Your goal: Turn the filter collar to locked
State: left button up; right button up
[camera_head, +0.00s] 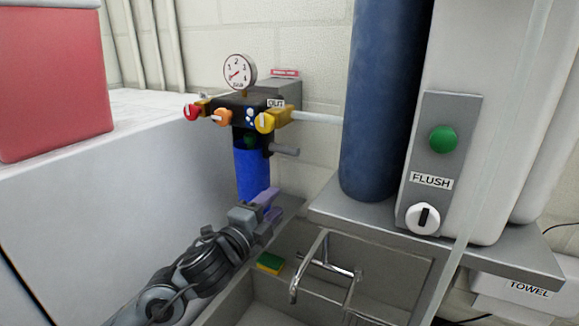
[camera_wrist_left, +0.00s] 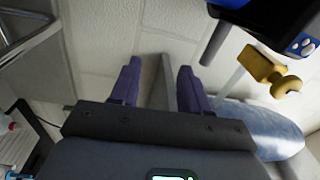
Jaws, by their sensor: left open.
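The filter's blue bowl (camera_head: 252,172) hangs upright under a dark manifold (camera_head: 243,104) on the back wall. The filter collar (camera_head: 249,139) looks like the dark band with a green patch at the bowl's top; its lock position is too small to read. My left gripper (camera_head: 268,205) is open and empty, low beside the bowl's lower end and below the collar. Whether it touches the bowl is unclear. In the left wrist view, only wall and a grey strip show between my purple fingers (camera_wrist_left: 157,85); the manifold's dark body (camera_wrist_left: 275,18) is at top right. My right gripper is out of view.
A gauge (camera_head: 239,71) and red (camera_head: 193,111), orange (camera_head: 220,118) and yellow (camera_head: 265,122) knobs crowd the manifold. A grey stub (camera_head: 285,151) sticks out right of the collar. A blue tank (camera_head: 383,100) stands right; a sink with a faucet (camera_head: 296,280) and sponge (camera_head: 269,263) lies below.

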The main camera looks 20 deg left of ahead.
pick_arm(q)
jog(key=t, duration=0.2)
send_near(285, 152)
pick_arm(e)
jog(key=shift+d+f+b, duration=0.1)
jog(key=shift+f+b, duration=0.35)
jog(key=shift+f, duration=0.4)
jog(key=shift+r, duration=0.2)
pick_arm(q)
jog(key=p+x, duration=0.3)
jog(key=x, duration=0.7)
jog(key=shift+w+d, duration=0.1)
jog(key=shift+w, duration=0.5)
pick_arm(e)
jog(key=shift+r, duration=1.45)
pick_arm(q)
grip_shut()
